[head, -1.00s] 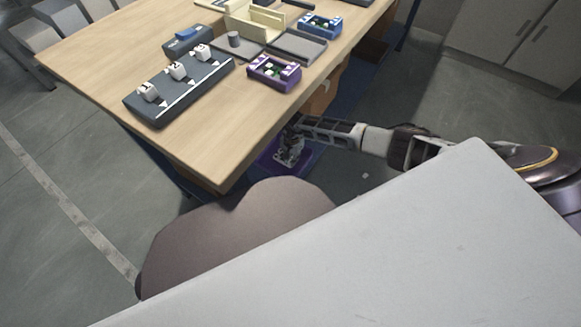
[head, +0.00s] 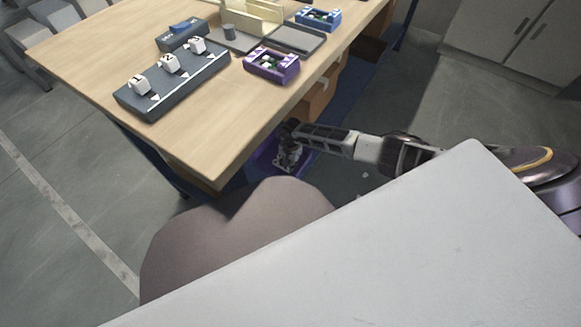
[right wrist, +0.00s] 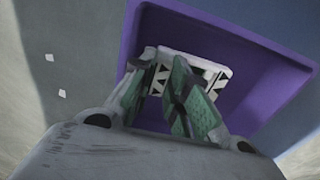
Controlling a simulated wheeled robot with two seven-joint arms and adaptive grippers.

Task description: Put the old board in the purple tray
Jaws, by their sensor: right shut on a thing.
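My right gripper (head: 287,158) is low beside the table's near right edge, over the purple tray (head: 265,163). In the right wrist view, the gripper (right wrist: 172,95) has its green-padded fingers close together, shut on a white board with black markings (right wrist: 207,66). The board is over or inside the purple tray (right wrist: 270,75); I cannot tell whether it touches the tray floor. The fingers hide part of the board. My left gripper is not in view.
The wooden table (head: 215,120) carries a dark unit with white numbered blocks (head: 165,85), a purple holder (head: 272,66), a blue holder (head: 318,18) and a grey tray (head: 296,37). Two small white bits lie on the floor (right wrist: 62,93).

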